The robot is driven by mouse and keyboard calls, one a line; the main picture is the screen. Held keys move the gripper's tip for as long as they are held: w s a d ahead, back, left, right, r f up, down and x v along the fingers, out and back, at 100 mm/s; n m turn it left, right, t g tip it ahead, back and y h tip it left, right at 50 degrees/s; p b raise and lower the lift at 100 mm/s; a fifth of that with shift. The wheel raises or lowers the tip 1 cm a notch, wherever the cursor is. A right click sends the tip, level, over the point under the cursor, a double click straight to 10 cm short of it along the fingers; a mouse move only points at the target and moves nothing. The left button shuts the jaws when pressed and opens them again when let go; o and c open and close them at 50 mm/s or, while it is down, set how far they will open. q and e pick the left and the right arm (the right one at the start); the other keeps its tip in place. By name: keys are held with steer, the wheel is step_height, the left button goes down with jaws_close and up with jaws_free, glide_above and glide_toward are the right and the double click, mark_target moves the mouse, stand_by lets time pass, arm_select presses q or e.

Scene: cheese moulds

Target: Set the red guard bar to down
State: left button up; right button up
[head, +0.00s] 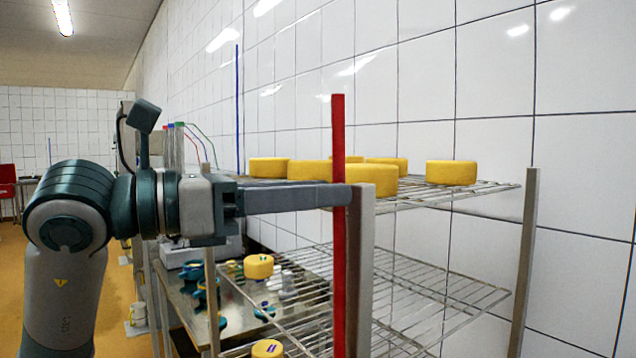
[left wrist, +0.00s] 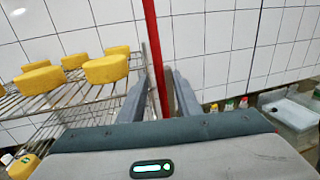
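The red guard bar (head: 338,260) stands upright in front of the wire rack, beside a grey post (head: 360,270). In the left wrist view the bar (left wrist: 152,40) runs down between my left gripper's two fingers. My left gripper (head: 342,195) reaches in level from the left, its fingertips at the bar's upper part. In the left wrist view the gripper (left wrist: 160,92) is open, with a finger on each side of the bar and small gaps visible. The bar's lower end is out of view. My right gripper is not in view.
Yellow cheeses (head: 451,172) stand on the upper wire shelf (head: 495,187). A lower wire shelf (head: 440,280) is mostly bare. A metal table (head: 185,305) with teal and white small items is behind. A grey post (head: 525,260) stands at the right. White tiled wall lies behind.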

arm_select(q)
steer(key=shift+w+d, duration=0.1)
steer(key=shift+d, duration=0.2)
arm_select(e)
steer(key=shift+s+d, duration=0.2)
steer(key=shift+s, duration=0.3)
arm_select(q)
jaws_close()
